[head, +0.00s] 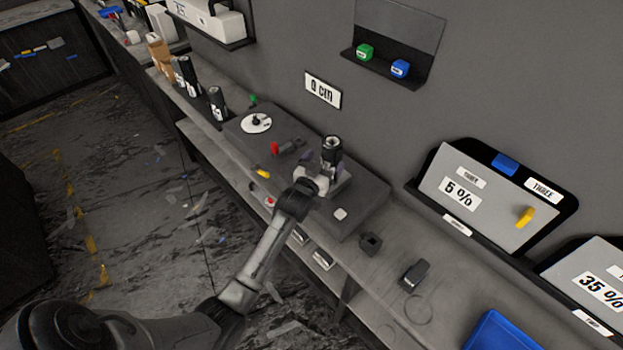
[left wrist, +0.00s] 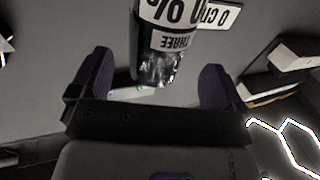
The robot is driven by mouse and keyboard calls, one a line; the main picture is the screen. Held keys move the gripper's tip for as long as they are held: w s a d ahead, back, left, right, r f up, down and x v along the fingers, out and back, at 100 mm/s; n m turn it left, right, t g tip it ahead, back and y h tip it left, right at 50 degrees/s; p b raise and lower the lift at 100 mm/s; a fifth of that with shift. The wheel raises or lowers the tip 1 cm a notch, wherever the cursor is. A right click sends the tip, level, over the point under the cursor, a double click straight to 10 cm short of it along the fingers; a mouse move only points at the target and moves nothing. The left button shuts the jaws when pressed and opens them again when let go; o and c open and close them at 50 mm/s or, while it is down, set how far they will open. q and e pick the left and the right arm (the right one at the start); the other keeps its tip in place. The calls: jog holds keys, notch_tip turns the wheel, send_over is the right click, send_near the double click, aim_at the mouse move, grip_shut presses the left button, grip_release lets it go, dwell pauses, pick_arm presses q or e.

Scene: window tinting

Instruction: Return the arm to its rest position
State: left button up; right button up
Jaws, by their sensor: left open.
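My left arm comes in from the lower left in the head view, and its gripper (head: 318,168) is at the grey raised platform on the bench. In the left wrist view the two purple-padded fingers of the left gripper (left wrist: 153,80) are apart, one on each side of a dark cylinder (left wrist: 160,45) with white labels reading "THREE" and a percentage. My right gripper is not in view.
Several dark labelled cylinders (head: 217,103) stand farther back on the bench. A "0 cm" sign (head: 322,89) is on the wall.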

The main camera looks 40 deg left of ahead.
pick_arm(q)
jog(key=v, duration=0.8)
jog(key=shift+s, duration=0.3)
jog(key=shift+d+r, duration=0.1)
